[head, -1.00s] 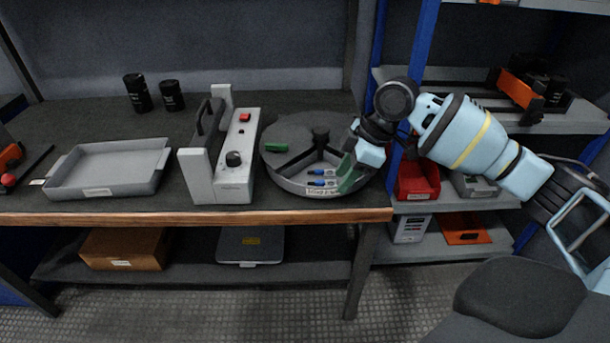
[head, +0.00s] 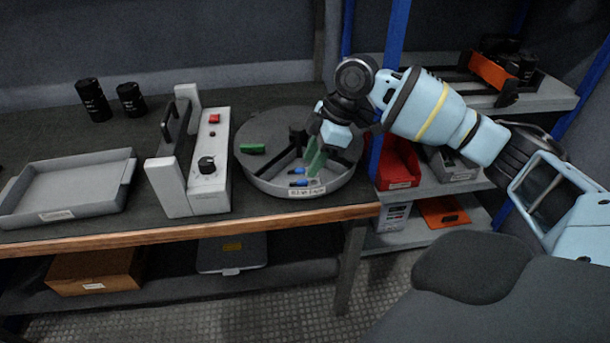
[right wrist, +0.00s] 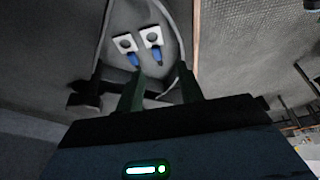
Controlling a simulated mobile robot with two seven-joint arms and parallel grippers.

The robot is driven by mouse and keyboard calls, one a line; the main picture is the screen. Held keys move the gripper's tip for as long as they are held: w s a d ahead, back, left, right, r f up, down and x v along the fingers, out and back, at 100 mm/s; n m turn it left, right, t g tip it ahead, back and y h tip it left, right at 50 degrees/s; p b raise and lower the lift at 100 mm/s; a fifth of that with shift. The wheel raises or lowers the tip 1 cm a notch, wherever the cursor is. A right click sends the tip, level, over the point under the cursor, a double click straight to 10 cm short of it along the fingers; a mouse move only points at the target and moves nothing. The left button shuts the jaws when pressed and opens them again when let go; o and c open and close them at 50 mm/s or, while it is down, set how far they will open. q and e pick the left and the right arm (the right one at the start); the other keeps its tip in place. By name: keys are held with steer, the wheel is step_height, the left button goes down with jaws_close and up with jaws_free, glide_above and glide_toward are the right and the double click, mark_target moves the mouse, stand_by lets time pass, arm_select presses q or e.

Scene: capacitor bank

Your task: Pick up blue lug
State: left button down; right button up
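Two blue lugs lie in the front compartment of a round grey divided tray (head: 262,183) on the bench. One blue lug (head: 297,171) is behind the other blue lug (head: 299,183) in the head view. In the right wrist view they lie side by side, one blue lug (right wrist: 133,58) on the left and one blue lug (right wrist: 156,52) on the right, each with a pale metal end. My right gripper (head: 316,158) is over the tray just right of the lugs, with green fingers. In the right wrist view its fingers (right wrist: 160,80) are apart with nothing gripped. My left gripper is out of view.
A green piece (head: 252,148) lies in the tray's left compartment. A grey-white control box (head: 209,165) stands close left of the tray, with a grey bin (head: 70,188) beyond. Black cylinders (head: 93,100) stand behind. A red bin (head: 400,165) is on the shelf right.

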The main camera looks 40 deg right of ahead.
mark_target(303, 180)
steer(key=b+x, duration=0.1)
steer(key=x, duration=0.4)
steer(key=shift+w+d, duration=0.1)
steer(key=shift+d, duration=0.05)
jaws_close()
